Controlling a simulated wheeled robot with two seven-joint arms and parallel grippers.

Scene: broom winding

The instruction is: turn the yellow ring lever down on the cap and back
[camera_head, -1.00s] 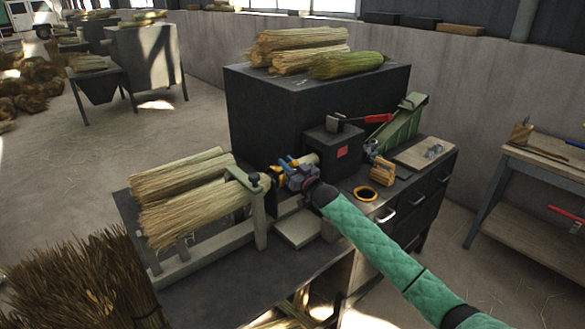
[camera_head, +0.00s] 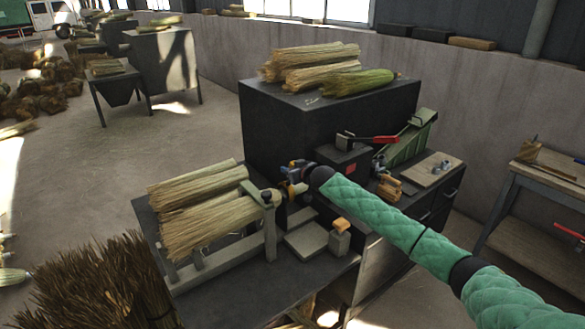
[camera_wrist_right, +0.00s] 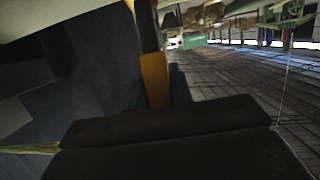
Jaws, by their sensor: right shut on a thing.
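My right gripper (camera_head: 296,178) is at the right end of the broom-straw holder, shut on a yellow part that I take for the ring lever (camera_head: 292,190). In the right wrist view a yellow bar (camera_wrist_right: 155,80) stands upright in front of the gripper's dark body, with blue beside it. The ring's full shape is hidden. I cannot clearly make out the cap behind the gripper and arm. My left gripper is not in view.
Straw bundles (camera_head: 205,215) lie on the holder to the left. An orange-topped block (camera_head: 341,226) stands below my green right arm. The dark cabinet (camera_head: 330,120) is behind, and a red-handled tool (camera_head: 375,140) lies to its right. A grey plate (camera_head: 306,241) is in front.

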